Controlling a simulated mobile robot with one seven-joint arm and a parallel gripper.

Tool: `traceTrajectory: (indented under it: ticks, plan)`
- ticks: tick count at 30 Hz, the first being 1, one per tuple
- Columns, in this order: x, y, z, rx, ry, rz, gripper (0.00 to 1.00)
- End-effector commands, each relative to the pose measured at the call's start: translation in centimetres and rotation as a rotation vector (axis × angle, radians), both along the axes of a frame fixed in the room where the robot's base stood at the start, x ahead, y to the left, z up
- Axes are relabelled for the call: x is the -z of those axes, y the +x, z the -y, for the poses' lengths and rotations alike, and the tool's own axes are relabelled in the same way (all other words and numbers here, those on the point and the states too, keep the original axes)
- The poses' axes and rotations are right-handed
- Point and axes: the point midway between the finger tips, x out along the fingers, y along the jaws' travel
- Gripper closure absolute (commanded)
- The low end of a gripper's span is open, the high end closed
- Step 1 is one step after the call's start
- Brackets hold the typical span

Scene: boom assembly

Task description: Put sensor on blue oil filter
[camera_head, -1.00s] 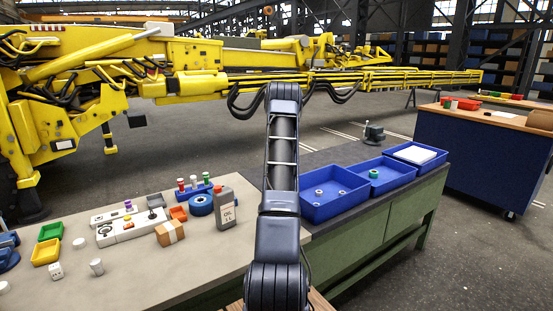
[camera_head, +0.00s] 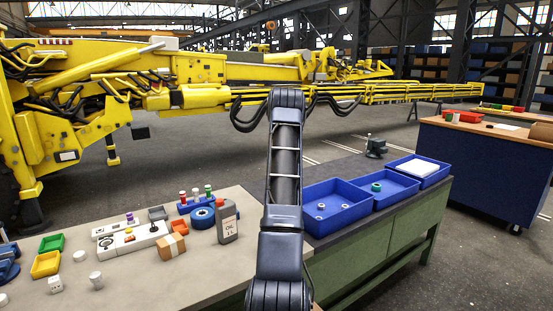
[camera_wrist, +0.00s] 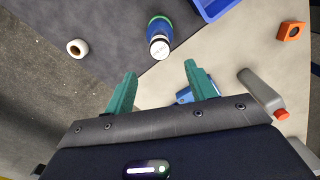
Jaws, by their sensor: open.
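My gripper (camera_wrist: 157,90) shows in the wrist view with its two teal fingers spread wide and nothing held between them. A blue cylinder with a green band and a white labelled end (camera_wrist: 159,36) is beyond the fingertips, apart from them; it looks like the blue oil filter. In the head view my arm hides part of the bench and my gripper is not seen. I cannot tell which piece is the sensor.
A grey oil bottle (camera_head: 227,221) stands near a blue roll (camera_head: 202,218) and a cardboard box (camera_head: 171,246). Blue bins (camera_head: 337,207) stand to the right. The wrist view shows a white ring (camera_wrist: 77,47) on dark surface and an orange block (camera_wrist: 291,31).

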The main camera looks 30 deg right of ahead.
Motion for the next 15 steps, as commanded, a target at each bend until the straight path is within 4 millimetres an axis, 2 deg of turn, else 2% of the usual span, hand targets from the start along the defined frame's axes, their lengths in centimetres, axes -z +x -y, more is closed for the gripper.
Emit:
traceTrajectory:
  ticks: [5,11,15]
  plan:
    - [-2.1,-0.2,-2.2,0.023,-0.01,0.01,0.44]
    - [-6.7,-1.8,-8.7,0.107,-0.035,0.038,0.44]
    - [-9.7,-3.8,-13.4,0.179,-0.048,0.063,0.44]
